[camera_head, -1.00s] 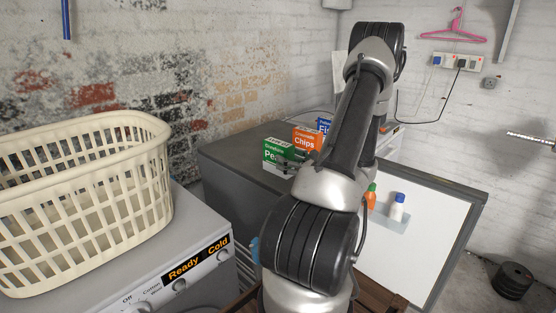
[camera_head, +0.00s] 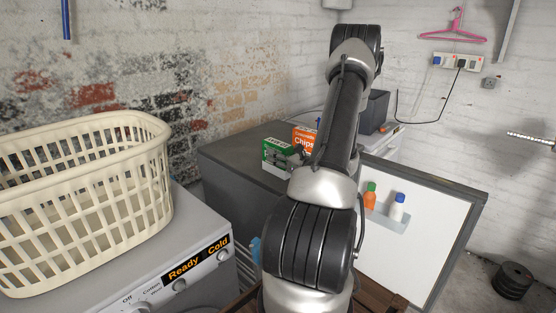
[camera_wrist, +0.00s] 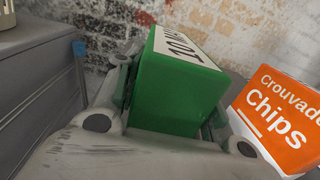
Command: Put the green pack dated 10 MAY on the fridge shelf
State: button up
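The green pack (camera_head: 277,155) stands on the grey top of the low fridge-like cabinet (camera_head: 226,160) in the head view. In the wrist view the green pack (camera_wrist: 175,95) lies between the two fingers of my gripper (camera_wrist: 168,105). One finger is beside each side of it. I cannot tell whether both pads press on it. My gripper (camera_head: 298,156) is largely hidden by my arm in the head view. The fridge door (camera_head: 432,240) is open; its inside shelves are hidden.
An orange Chips box (camera_head: 303,136) stands just behind the green pack and at right in the wrist view (camera_wrist: 280,120). A blue box (camera_head: 318,122) is mostly hidden behind my arm. A dark bin (camera_head: 374,110) stands farther back. The door rack (camera_head: 386,221) holds two bottles.

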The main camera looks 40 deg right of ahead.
jog(key=shift+c, duration=1.1)
jog(key=shift+r, duration=0.1)
